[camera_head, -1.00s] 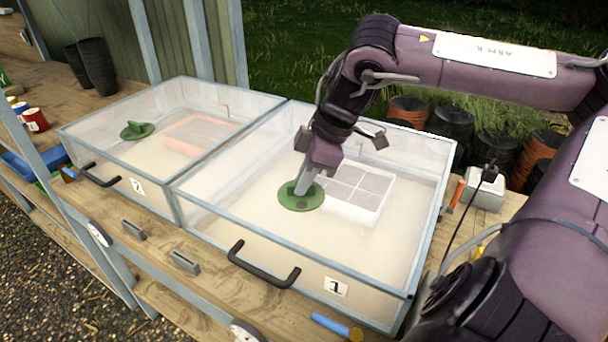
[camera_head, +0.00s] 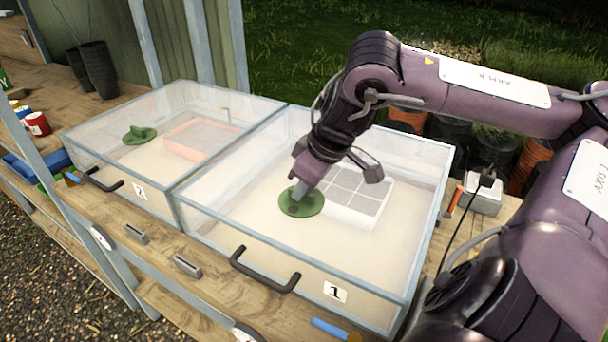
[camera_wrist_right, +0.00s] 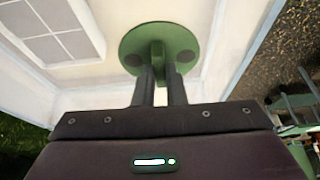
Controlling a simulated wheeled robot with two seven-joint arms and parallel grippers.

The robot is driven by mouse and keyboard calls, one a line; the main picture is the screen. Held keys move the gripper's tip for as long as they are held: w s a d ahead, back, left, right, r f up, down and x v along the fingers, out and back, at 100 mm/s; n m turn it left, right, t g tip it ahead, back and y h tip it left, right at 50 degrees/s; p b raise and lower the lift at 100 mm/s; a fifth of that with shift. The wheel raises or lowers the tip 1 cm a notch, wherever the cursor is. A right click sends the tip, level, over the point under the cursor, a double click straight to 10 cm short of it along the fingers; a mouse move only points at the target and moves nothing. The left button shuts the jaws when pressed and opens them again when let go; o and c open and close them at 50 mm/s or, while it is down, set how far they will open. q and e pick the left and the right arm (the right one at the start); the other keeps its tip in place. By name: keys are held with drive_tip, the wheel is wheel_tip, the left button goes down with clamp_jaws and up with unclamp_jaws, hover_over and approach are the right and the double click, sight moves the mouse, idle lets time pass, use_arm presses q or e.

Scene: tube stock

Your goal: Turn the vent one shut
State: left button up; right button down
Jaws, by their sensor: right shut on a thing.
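Vent one is a round green disc (camera_head: 301,203) with a raised grip, on the lid of the clear propagator box (camera_head: 335,265) labelled 1. In the right wrist view the green disc (camera_wrist_right: 182,42) shows its raised grip and dark spots on its face. My right gripper (camera_head: 301,192) points down at it. In the right wrist view its two dark fingers (camera_wrist_right: 159,72) are shut on the vent's grip, one on each side. Whether any opening under the disc is covered cannot be told. My left gripper is not in view.
A second clear box labelled 2 with its own green vent (camera_head: 139,135) stands to the left. A black handle (camera_head: 265,271) sticks out of box 1's front. A grey socket box with a cable (camera_head: 484,193) stands on the right.

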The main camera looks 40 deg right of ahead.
idle(0.3)
drive_tip(key=c, duration=1.5)
unclamp_jaws()
drive_tip(key=shift+r, duration=0.1)
drive_tip(key=v, duration=0.7)
drive_tip(key=shift+s+d+r, duration=0.1)
drive_tip(key=shift+s+r, duration=0.1)
drive_tip(key=shift+r, duration=0.1)
